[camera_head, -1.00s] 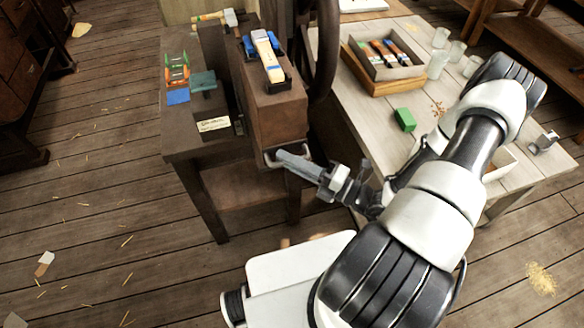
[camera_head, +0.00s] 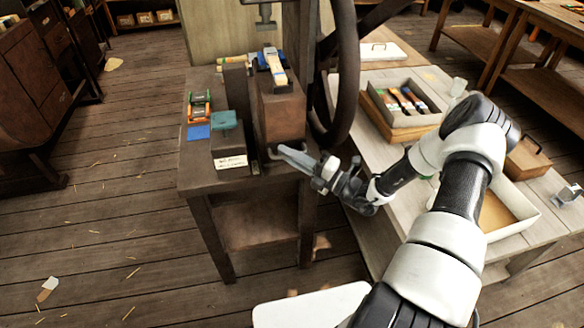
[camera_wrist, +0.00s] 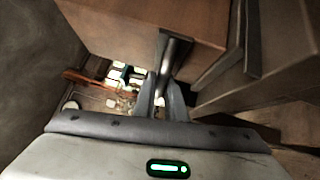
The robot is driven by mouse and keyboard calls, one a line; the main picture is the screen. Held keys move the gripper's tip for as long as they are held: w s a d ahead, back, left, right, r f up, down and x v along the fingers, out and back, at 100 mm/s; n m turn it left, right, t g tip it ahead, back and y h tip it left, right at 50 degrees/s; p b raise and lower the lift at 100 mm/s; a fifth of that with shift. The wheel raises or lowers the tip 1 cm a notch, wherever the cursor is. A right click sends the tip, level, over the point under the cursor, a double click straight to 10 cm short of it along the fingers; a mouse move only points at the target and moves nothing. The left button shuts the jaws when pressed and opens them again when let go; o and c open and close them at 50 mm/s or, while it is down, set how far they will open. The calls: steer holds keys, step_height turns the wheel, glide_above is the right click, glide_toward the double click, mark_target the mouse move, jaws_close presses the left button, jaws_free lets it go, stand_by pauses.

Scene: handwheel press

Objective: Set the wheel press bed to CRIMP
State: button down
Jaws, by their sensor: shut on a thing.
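The handwheel press has a dark wheel (camera_head: 342,75) and stands at the back of a brown bench. Its brown block-like bed (camera_head: 279,118) sits at the bench's right side, with a blue clamp and a cream-and-blue piece (camera_head: 274,66) on top. A grey handle is on the block's front. My gripper (camera_head: 288,152) is shut on this handle; in the wrist view the fingers (camera_wrist: 162,98) close around a dark bar (camera_wrist: 172,56) below the block. A label plate (camera_head: 231,161) is left of the block; its writing is too small to read.
A teal block (camera_head: 226,120), a blue pad (camera_head: 199,132) and an orange-green item (camera_head: 199,107) lie on the bench's left. A table (camera_head: 375,148) at right holds a crate of tools (camera_head: 376,114) and a white tray (camera_head: 526,222).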

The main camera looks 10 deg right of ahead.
steer(key=shift+w, duration=1.35)
steer(key=c, duration=1.8)
jaws_free()
steer(key=v, duration=1.7)
steer(key=shift+s+d, duration=0.15)
steer(key=shift+d, duration=0.1)
